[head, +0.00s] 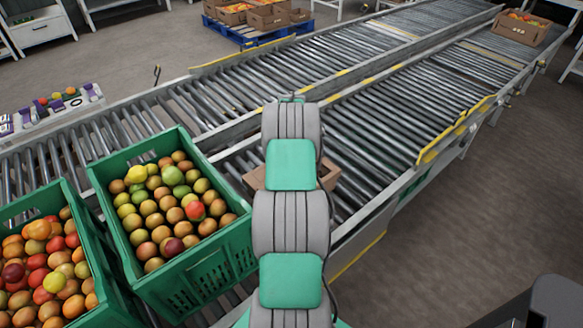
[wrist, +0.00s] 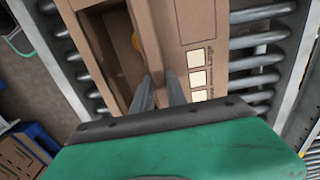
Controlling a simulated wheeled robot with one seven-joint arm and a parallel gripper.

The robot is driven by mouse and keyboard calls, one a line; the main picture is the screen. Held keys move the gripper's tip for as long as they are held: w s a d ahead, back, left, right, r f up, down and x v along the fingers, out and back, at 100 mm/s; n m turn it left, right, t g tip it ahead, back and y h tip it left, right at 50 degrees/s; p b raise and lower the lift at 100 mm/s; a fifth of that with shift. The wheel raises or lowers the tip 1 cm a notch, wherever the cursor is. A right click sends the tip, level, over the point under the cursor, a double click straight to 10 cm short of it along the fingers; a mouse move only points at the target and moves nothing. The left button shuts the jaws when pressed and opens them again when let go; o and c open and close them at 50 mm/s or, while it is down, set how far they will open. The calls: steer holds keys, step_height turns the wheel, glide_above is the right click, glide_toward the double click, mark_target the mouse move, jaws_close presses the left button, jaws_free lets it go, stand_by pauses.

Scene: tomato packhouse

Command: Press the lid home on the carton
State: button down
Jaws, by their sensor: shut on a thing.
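The brown cardboard carton (head: 328,174) sits on the near roller conveyor in the head view, mostly hidden behind my arm. In the wrist view the carton (wrist: 113,40) shows close up, with a dark gap along its left part and a bit of an orange tomato (wrist: 137,41) inside. A brown cardboard panel, which looks like the lid (wrist: 158,30), runs between my fingers. Pale printed squares mark the cardboard to the right. My gripper (wrist: 159,82) is shut on this panel; the exact grip line is hard to see. The gripper is hidden in the head view.
Two green crates of tomatoes stand left of the carton, the nearer-to-carton one (head: 190,275) close by and another (head: 105,300) at far left. Another carton (head: 521,27) sits far up the conveyor. A yellow-edged rail (head: 455,130) borders the right.

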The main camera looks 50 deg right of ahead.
steer(key=shift+f+b, duration=0.4)
steer(key=shift+f, duration=0.1)
stand_by(0.4)
steer(key=c, duration=1.3)
jaws_free()
steer(key=shift+o, duration=0.2)
steer(key=shift+c, duration=0.4)
steer(key=shift+c, duration=1.2)
steer(key=shift+r+p, duration=2)
steer(key=shift+r, duration=2)
